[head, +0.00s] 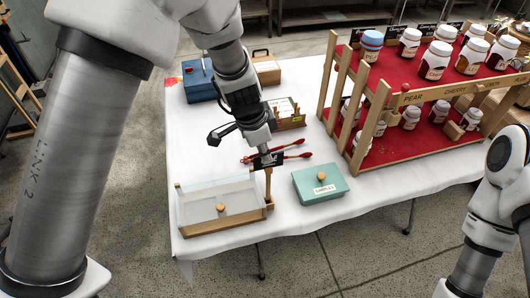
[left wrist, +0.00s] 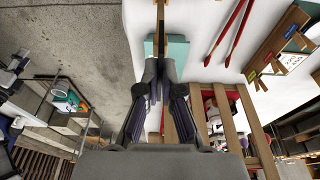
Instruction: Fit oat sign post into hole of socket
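My left gripper (head: 264,151) points down over the table, between the glass-topped case and the teal box. It is shut on the oat sign post, a thin wooden post (head: 268,186) with a small black plate (head: 269,160) near its top; the lettering is too small to read. In the left wrist view the fingers (left wrist: 160,66) meet on the wooden post (left wrist: 160,18). The post looks upright, its lower end beside the case's right corner, near a small wooden block (head: 270,205) that may be the socket. I cannot tell whether it is in a hole. My right gripper is out of view.
The glass-topped case (head: 218,208) stands left of the post and the teal box (head: 320,183) right. Red tongs (head: 285,156) lie behind. A wooden card box (head: 288,112), a blue box (head: 199,82) and a jar rack (head: 370,140) stand farther back.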

